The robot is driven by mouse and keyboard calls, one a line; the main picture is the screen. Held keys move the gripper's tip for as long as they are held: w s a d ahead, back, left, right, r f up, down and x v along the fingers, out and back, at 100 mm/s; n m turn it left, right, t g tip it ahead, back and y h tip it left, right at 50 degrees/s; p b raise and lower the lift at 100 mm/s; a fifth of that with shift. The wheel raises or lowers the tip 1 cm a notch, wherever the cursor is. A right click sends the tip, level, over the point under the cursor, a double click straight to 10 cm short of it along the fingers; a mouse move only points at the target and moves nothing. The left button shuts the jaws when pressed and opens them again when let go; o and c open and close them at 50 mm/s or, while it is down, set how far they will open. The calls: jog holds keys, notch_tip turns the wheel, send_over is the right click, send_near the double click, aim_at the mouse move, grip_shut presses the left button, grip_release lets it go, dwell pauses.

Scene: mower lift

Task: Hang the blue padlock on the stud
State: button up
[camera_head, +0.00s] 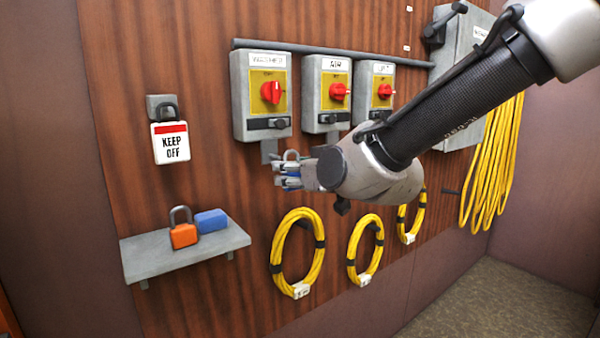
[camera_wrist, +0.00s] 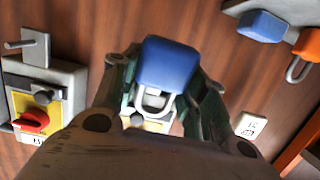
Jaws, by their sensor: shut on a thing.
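My gripper (camera_head: 288,178) is shut on the blue padlock (camera_wrist: 168,63), whose body sits between the fingers in the wrist view. Its pale shackle (camera_head: 291,155) stands up in the head view. The held padlock is in front of the wall, just below the left switch box. A grey plate (camera_head: 269,149) hangs under that box, close behind the shackle; its stud is not clear there. A similar plate with a protruding stud (camera_wrist: 20,44) shows at the left of the wrist view. I cannot tell whether the shackle touches anything.
Three switch boxes with red knobs (camera_head: 271,92) line the wall. A shelf (camera_head: 150,258) at lower left holds an orange padlock (camera_head: 184,235) and a blue block-like thing (camera_head: 211,220). A KEEP OFF tag (camera_head: 171,143) hangs above it. Yellow coils (camera_head: 284,236) hang below my gripper.

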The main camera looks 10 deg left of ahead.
jog(key=x, duration=0.6)
jog(key=shift+w+a, duration=0.2)
dwell(0.4)
dwell(0.5)
jog(key=o, duration=1.2)
jog(key=shift+c, duration=0.2)
